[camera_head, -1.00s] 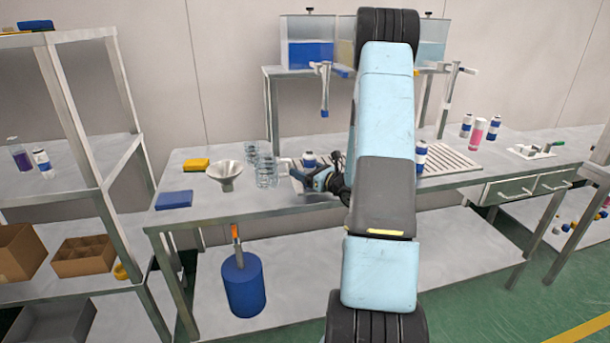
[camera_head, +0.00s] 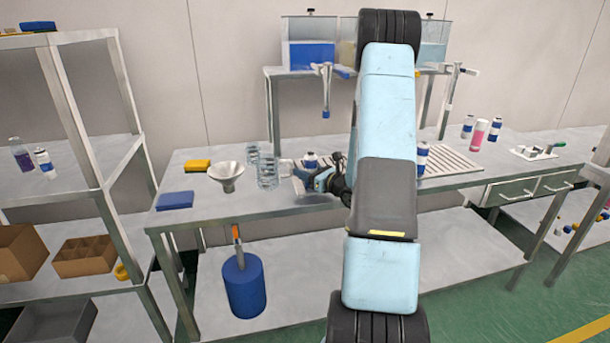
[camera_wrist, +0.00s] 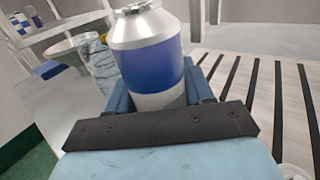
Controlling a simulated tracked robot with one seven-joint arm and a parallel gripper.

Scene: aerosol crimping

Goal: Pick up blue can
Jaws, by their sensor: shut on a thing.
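A blue and white can with a silver shoulder (camera_wrist: 148,62) stands between the fingers of my gripper (camera_wrist: 160,95) in the wrist view. My gripper is shut on this can. In the head view my gripper (camera_head: 308,180) is low over the table, left of my arm, and the can (camera_head: 310,160) shows just behind it. Another blue and white can (camera_head: 422,158) stands right of my arm, partly hidden by it. A further similar can (camera_head: 467,127) stands at the back right. I cannot tell whether the held can touches the table.
A slatted rack (camera_head: 452,162) lies to the right on the table (camera_head: 225,205); its slats also show in the wrist view (camera_wrist: 270,100). Glass beakers (camera_head: 267,172) and a metal funnel (camera_head: 227,175) stand left of my gripper. A pink can (camera_head: 479,134) stands at the right.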

